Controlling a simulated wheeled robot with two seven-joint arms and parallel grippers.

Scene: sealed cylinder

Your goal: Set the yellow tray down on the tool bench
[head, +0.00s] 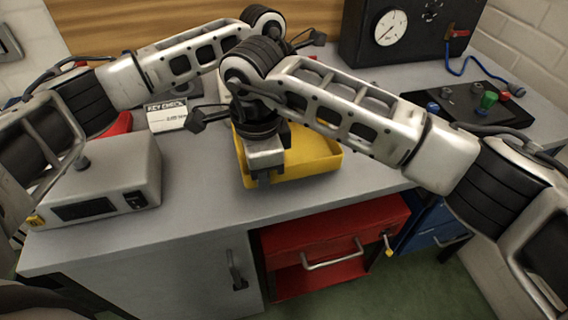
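The yellow tray (318,163) is at the middle of the grey tool bench (215,225), near its front edge. It looks level and low over the bench top; I cannot tell whether its base touches. My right gripper (264,178) points down at the tray's left front wall, and its fingertips overlap that wall. Whether its fingers are closed on the wall is not clear. My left arm reaches across the back to behind my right wrist, which hides the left gripper. My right arm also covers part of the tray's back and right side.
A grey box with a dark display (100,185) stands at the left, with a printed card (167,116) behind it. A black gauge case (365,45) and a dark panel with coloured pieces (465,100) are at the right. A red drawer (330,235) is below the front edge.

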